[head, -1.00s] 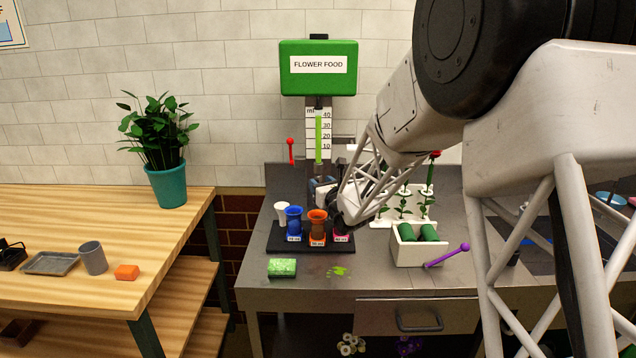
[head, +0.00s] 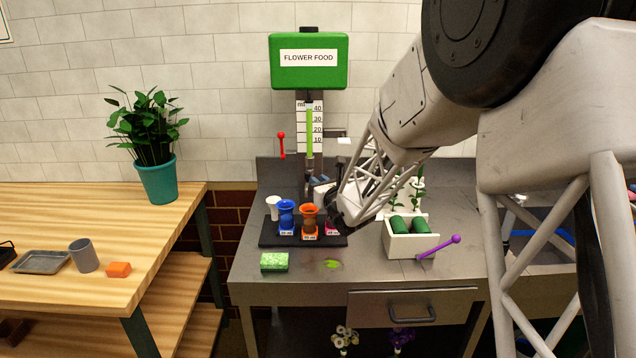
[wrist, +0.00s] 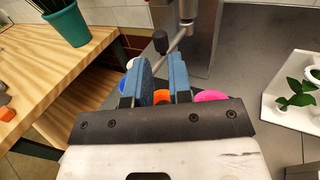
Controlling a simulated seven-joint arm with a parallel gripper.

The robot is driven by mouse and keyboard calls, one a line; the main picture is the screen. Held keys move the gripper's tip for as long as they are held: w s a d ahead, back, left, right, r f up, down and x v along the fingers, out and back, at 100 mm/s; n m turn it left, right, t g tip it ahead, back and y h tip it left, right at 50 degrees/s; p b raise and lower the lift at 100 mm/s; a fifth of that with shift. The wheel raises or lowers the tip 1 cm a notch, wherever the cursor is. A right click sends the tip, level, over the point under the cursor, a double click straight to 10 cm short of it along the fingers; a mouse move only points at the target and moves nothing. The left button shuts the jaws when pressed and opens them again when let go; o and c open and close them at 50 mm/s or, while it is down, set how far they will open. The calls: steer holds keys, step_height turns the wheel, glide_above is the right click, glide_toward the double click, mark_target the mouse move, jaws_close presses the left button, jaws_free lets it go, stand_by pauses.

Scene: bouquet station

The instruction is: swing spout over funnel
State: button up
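The green flower food dispenser (head: 309,62) stands at the back wall, with a scale and a green-filled tube below its box. In the wrist view its metal spout (wrist: 175,44) slants down left from an upright post, with a black knob (wrist: 160,43) beside it. My gripper (wrist: 161,62) has its two blue fingers apart, near the spout's lower end; I cannot tell whether they touch it. Flared, funnel-like cups stand below on a black tray: white (head: 273,207), blue (head: 287,214), orange (head: 309,217) and pink. The pink cup (wrist: 212,95) is mostly hidden by my gripper in the head view.
A red lever (head: 281,142) is left of the scale. A potted plant (head: 158,182) stands on the wooden table.

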steer(key=shift+w+d, duration=0.1)
steer(key=shift+d, duration=0.15)
steer(key=shift+c, duration=1.1)
steer(key=shift+w+d+r+n+y, duration=0.15)
steer(key=shift+d+n+y, duration=0.15)
steer(key=shift+y, duration=0.2)
jaws_close()
steer(key=s+d+f+n+g+y, duration=0.1)
steer(key=d+n+g+y, duration=0.5)
steer(key=d, duration=0.4)
steer(key=shift+s+d+g+y, duration=0.4)
steer(key=shift+g+y, duration=0.1)
steer(key=shift+g, duration=0.4)
steer(key=shift+f, duration=0.1)
